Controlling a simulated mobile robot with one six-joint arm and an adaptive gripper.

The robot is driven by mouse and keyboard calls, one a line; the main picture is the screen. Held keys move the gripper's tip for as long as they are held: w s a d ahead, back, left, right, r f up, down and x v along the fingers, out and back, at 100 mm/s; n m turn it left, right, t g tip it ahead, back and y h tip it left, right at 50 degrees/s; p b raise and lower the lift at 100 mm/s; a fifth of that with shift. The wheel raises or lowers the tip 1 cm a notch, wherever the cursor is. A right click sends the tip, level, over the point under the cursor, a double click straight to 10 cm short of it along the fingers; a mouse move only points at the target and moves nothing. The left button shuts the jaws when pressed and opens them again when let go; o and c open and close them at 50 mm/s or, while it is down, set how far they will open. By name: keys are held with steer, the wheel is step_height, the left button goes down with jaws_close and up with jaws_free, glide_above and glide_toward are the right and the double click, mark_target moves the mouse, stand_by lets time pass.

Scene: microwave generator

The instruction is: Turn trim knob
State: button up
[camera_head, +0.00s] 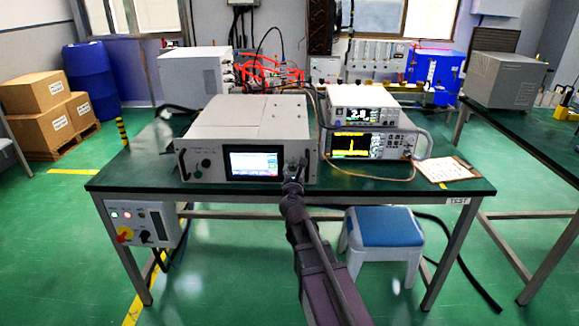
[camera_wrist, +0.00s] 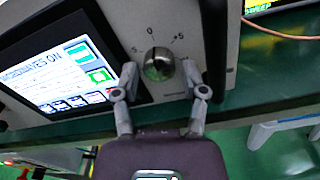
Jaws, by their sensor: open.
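The trim knob (camera_wrist: 157,64) is a round, shiny metallic knob on the pale front panel of the microwave generator (camera_head: 245,130). In the wrist view, a scale with "0" and "+5" marks is printed around it. My gripper (camera_wrist: 159,72) is open, with one fingertip on each side of the knob's lower part. I cannot tell whether either fingertip touches it. In the head view, my gripper (camera_head: 293,180) is at the right end of the generator's front, and the knob is hidden or too small to make out. The lit screen (camera_wrist: 62,75) is left of the knob.
The generator stands on a green-topped table (camera_head: 230,196). Stacked instruments (camera_head: 362,108) stand to its right, with a cable looping in front. A blue-topped stool (camera_head: 384,227) is under the table's right side. A control box (camera_head: 143,222) hangs at the table's left front.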

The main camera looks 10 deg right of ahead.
steer(key=shift+w+d, duration=0.15)
steer(key=shift+w, duration=0.55)
jaws_close()
